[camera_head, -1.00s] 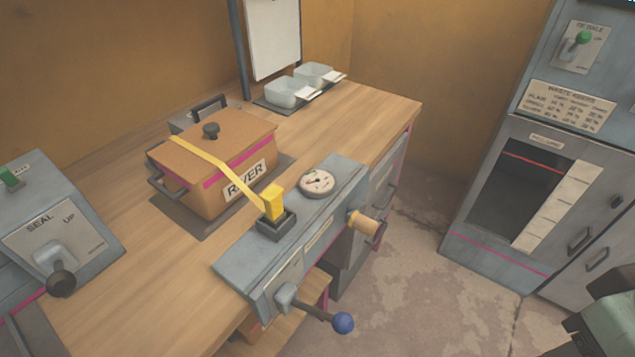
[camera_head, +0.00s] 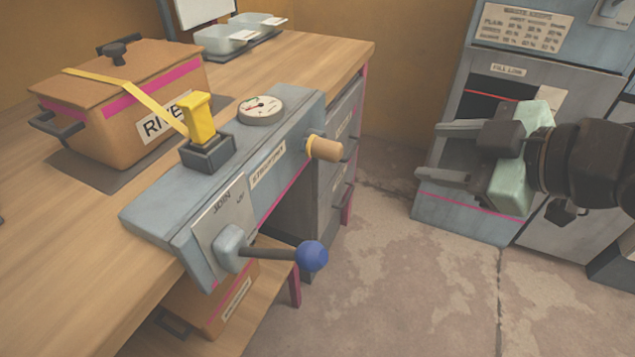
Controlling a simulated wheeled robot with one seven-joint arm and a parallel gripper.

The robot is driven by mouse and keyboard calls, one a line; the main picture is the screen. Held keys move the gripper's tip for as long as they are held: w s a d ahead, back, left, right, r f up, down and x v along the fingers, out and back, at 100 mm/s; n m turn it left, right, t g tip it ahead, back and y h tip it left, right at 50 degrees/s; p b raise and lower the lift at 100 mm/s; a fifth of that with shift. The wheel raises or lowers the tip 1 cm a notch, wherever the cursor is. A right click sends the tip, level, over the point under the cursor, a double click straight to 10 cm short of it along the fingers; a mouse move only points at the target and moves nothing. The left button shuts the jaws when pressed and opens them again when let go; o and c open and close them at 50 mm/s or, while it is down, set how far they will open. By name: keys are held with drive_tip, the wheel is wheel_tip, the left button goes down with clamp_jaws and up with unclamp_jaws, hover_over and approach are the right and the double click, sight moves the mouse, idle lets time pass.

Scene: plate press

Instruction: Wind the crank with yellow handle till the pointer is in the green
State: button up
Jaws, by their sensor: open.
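A grey-blue strapping machine (camera_head: 225,175) sits on the bench edge. A tan cylindrical handle with a yellow band (camera_head: 325,148) sticks out of its front face near the right end. A round white gauge (camera_head: 261,110) is on its top; its markings show some green and red, but the pointer's exact reading is too small to tell. A lever with a blue knob (camera_head: 311,256) juts from the left end of the front. My gripper (camera_head: 430,151) is open and empty, at the right, apart from the handle, its fingers pointing left towards the machine.
A yellow block (camera_head: 199,118) stands on the machine, with a yellow strap over a brown box (camera_head: 150,95). White trays (camera_head: 222,38) stand at the back of the bench (camera_head: 340,48). A grey cabinet (camera_head: 540,75) stands behind my gripper. The floor between is clear.

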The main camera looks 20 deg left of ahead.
wheel_tip(320, 180, down, 2)
drive_tip(key=s+a+n+g+y+b, duration=0.1)
drive_tip(key=s+a+n+y+b, duration=0.1)
drive_tip(key=n, duration=0.1)
drive_tip(key=y+p, duration=0.1)
drive_tip(key=p, duration=0.3)
approach(318, 150)
drive_tip(key=shift+g, duration=0.3)
drive_tip(key=x, duration=0.3)
drive_tip(key=w+x, duration=0.1)
drive_tip(key=x, duration=0.7)
drive_tip(key=shift+w+d+f, duration=0.2)
drive_tip(key=shift+w+f, duration=0.15)
drive_tip(key=shift+w, duration=0.1)
drive_tip(key=shift+s+f, duration=0.1)
clamp_jaws()
